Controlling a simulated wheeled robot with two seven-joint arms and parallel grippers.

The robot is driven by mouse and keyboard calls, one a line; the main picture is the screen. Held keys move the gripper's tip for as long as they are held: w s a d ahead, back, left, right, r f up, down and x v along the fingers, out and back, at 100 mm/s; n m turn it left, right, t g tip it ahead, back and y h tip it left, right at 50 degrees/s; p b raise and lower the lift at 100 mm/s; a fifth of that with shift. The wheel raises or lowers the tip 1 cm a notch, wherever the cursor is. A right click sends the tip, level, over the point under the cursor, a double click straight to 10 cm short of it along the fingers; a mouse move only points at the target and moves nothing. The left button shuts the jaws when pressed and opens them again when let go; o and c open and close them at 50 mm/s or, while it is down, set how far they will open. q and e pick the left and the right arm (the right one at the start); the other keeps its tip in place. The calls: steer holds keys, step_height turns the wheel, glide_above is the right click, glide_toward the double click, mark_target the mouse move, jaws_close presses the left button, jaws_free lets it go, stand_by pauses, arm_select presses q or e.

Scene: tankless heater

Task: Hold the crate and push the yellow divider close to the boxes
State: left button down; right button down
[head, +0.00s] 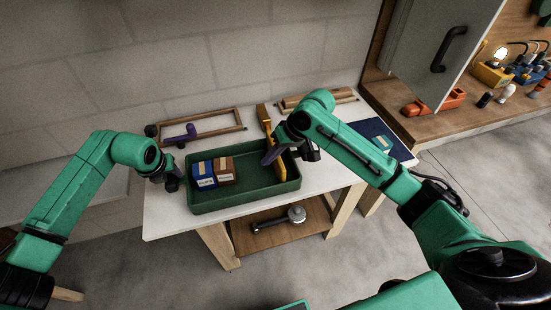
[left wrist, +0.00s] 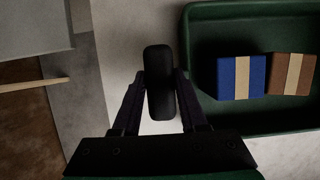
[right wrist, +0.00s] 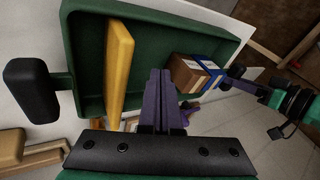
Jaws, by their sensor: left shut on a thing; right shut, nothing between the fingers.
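The green crate (head: 237,201) stands on the white table, with a blue box (head: 203,180) and a brown box (head: 225,172) side by side in its left part. The yellow divider (head: 265,118) stands in the right part, apart from the boxes. My left gripper (head: 173,183) is at the crate's left side; the left wrist view shows its fingers shut on the black crate handle (left wrist: 158,85). My right gripper (head: 269,157) is shut and empty beside the divider. In the right wrist view its purple fingers (right wrist: 161,92) lie between the divider (right wrist: 119,65) and the boxes; contact is unclear.
A wooden frame (head: 205,126) and a purple tool (head: 181,137) lie behind the crate. Wooden bars (head: 330,96) lie at the back right, and a dark blue panel (head: 372,138) lies to the right. The crate's other black handle (right wrist: 30,90) is free.

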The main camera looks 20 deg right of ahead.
steer(key=w+d+r+n+h, duration=0.4)
steer(key=w+d+r+n, duration=0.1)
steer(key=d+n, duration=0.2)
steer(key=shift+t, duration=0.4)
step_height(320, 180, down, 9)
steer(key=shift+s+r, duration=0.1)
steer(key=shift+s, duration=0.05)
steer(key=shift+a, duration=0.1)
stand_by(1.2)
steer(key=shift+a, duration=8)
steer(key=shift+w+d+r, duration=0.1)
steer(key=shift+w+d, duration=0.1)
steer(key=shift+d, duration=0.55)
step_height(320, 180, up, 7)
